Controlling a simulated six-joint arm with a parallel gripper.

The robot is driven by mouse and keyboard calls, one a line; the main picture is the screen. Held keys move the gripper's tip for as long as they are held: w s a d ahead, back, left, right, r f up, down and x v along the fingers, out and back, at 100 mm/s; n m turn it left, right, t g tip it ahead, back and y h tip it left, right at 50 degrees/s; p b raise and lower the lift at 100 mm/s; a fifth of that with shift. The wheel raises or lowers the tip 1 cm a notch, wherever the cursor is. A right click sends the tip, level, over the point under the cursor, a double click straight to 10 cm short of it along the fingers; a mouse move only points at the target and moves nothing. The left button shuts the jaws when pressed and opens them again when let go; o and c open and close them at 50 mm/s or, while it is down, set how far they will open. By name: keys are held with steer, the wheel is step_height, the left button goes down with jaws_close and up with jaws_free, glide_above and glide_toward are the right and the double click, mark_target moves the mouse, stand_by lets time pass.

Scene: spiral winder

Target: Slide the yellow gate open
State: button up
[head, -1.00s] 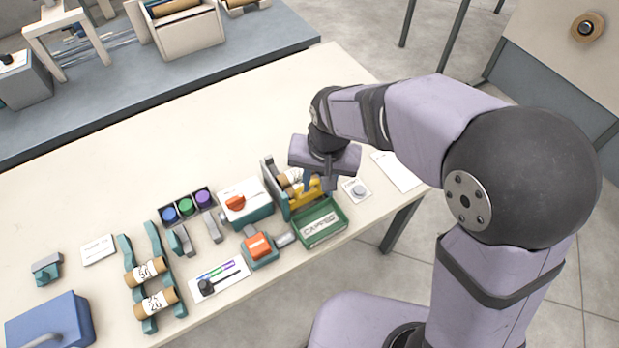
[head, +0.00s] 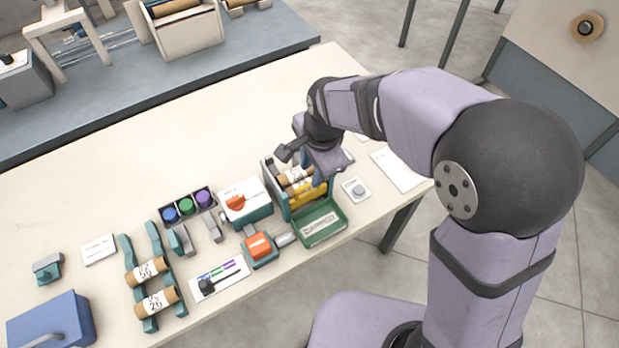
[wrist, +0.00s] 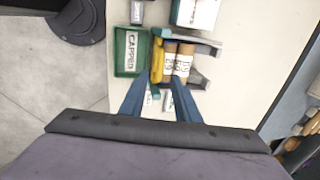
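The yellow gate (head: 309,194) is a bar along the front of a grey and teal holder (head: 271,179), beside the green tray. It also shows in the wrist view (wrist: 157,62), upright in the picture between the tray and two labelled brown tubes (wrist: 177,62). In the head view, tubes (head: 295,177) lie behind the gate. My gripper (head: 324,172) is over the right end of the holder and partly hides it. In the wrist view, my gripper (wrist: 160,82) has its two blue fingers apart with nothing held, close to the gate's near end; contact cannot be told.
The green tray (head: 343,219), labelled CAPPED, adjoins the holder. A white box with an orange knob (head: 236,202) stands left, and a grey button plate (head: 356,190) right. An orange-topped device (head: 259,246) is in front. The table behind the holder is clear.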

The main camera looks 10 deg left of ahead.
mark_target(308, 184)
steer(key=shift+w+a+f+p, duration=0.15)
steer(key=shift+f+p, duration=0.1)
steer(key=shift+f, duration=0.75)
steer(key=shift+w+a+f+p, duration=0.1)
steer(key=shift+f+p, duration=0.1)
steer(key=shift+f, duration=0.75)
steer(key=shift+w+a+f+p, duration=0.15)
steer(key=shift+f+p, duration=0.1)
steer(key=shift+f, duration=0.75)
steer(key=shift+c, duration=0.2)
jaws_close()
steer(key=shift+r, duration=0.15)
